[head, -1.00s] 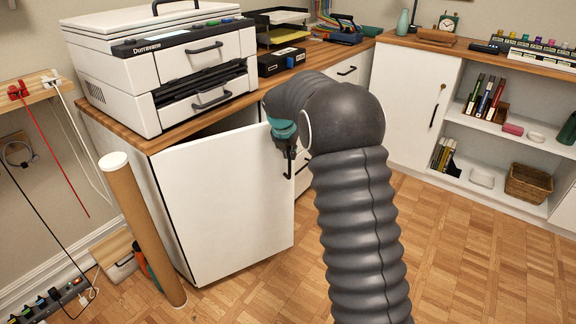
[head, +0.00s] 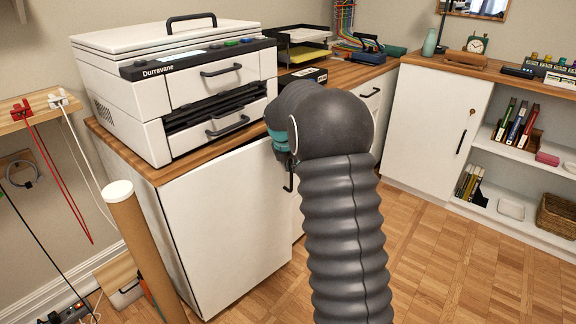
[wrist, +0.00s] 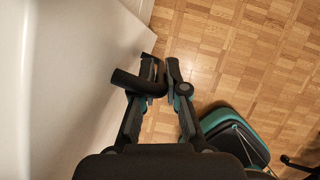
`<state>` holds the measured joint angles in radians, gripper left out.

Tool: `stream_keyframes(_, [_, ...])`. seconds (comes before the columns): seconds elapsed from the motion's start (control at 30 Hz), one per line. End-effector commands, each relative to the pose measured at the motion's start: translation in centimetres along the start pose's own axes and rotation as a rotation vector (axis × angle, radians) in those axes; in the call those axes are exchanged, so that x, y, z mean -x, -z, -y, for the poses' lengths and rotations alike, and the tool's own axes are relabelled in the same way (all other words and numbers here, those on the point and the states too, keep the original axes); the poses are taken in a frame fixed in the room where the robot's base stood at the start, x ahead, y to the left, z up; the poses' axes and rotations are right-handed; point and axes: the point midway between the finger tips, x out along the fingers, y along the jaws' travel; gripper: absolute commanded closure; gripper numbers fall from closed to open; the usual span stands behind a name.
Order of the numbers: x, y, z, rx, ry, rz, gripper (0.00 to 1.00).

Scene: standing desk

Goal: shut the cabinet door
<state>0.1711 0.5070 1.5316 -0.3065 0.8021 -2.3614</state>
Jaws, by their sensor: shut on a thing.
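The white cabinet door (head: 225,230) is under the wooden counter below the printer; its face also fills the left of the wrist view (wrist: 70,75). Only a narrow dark gap shows along its top, under the counter. Its black bar handle (head: 289,182) is near the free right edge and shows between my fingers in the wrist view (wrist: 135,82). My gripper (wrist: 161,75) is shut on this handle, beside the door face. In the head view my arm hides much of my gripper (head: 284,152) and the cabinet front right of the door.
A brown cardboard tube (head: 143,250) stands upright close to the door's left side. The printer (head: 180,90) sits on the counter (head: 165,172). Parquet floor (head: 425,240) is clear to the right, up to a second white cabinet (head: 435,130) with open shelves.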

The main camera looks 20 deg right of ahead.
Motion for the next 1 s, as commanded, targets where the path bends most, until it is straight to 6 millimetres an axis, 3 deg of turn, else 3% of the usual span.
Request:
stream_keyframes(0.13, [-0.1, -0.1, 0.0, 0.004, 0.002, 0.004, 1.00])
stream_keyframes(0.17, [0.0, -0.1, 0.0, 0.005, 0.002, 0.004, 0.81])
stream_keyframes(0.23, [0.0, -0.1, -0.1, 0.006, 0.001, 0.004, 0.63])
stream_keyframes(0.67, [0.8, -0.1, -0.2, 0.006, -0.001, 0.005, 0.63])
stream_keyframes(1.0, [7.0, -0.1, -0.2, 0.005, -0.003, 0.007, 0.63])
